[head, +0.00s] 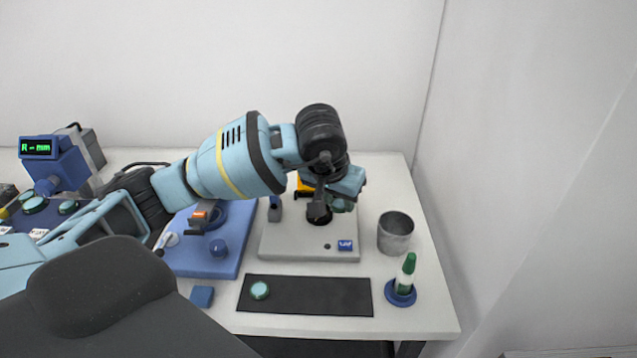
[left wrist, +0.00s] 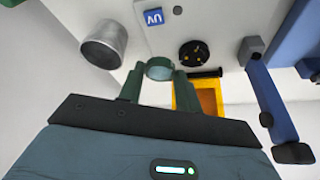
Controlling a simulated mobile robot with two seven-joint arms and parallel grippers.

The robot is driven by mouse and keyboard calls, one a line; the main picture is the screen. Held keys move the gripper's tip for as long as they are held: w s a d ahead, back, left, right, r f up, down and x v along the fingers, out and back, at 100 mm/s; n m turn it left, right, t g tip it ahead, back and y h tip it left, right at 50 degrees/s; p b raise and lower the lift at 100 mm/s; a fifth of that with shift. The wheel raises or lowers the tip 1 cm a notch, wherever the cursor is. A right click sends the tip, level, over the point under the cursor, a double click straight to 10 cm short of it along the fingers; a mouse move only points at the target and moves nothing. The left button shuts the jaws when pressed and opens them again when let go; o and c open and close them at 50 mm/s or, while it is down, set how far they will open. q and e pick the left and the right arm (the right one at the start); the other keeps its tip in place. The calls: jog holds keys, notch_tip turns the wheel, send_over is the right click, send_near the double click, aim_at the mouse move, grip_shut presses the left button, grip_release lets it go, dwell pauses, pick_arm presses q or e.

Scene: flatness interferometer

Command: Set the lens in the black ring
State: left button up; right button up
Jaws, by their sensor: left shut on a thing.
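My left gripper (head: 342,204) reaches over the grey base plate (head: 290,248) in the head view. In the left wrist view its two green fingers (left wrist: 159,80) are shut on a round pale-green lens (left wrist: 159,68). The black ring (left wrist: 195,53) on the plate lies to the right of the held lens there, apart from it in the picture; the height between them is hard to tell. In the head view the black ring (head: 319,214) is partly hidden by my arm. Another green lens (head: 260,290) lies on the black mat (head: 325,296). My right gripper is not in view.
A metal cup (head: 395,234) and a green-capped bottle (head: 406,272) in a blue holder stand on the right. A yellow-orange part (left wrist: 207,97) and a blue-and-grey arm (left wrist: 268,95) stand near the ring. A blue base (head: 212,258) lies left of the plate.

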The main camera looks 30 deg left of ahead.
pick_arm(q)
jog(key=w+a+f+n, duration=0.1)
jog(key=w+a+f, duration=0.2)
jog(key=w+a, duration=0.2)
jog(key=a, duration=0.3)
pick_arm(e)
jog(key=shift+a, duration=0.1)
pick_arm(q)
jog(key=shift+a, duration=0.1)
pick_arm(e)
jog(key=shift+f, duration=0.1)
pick_arm(q)
jog(key=shift+f+b, duration=0.9)
jog(key=shift+f, duration=1.95)
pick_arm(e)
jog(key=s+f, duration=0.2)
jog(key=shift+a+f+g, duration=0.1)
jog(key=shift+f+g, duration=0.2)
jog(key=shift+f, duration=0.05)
pick_arm(q)
jog(key=shift+f+b, duration=0.45)
jog(key=shift+f, duration=0.15)
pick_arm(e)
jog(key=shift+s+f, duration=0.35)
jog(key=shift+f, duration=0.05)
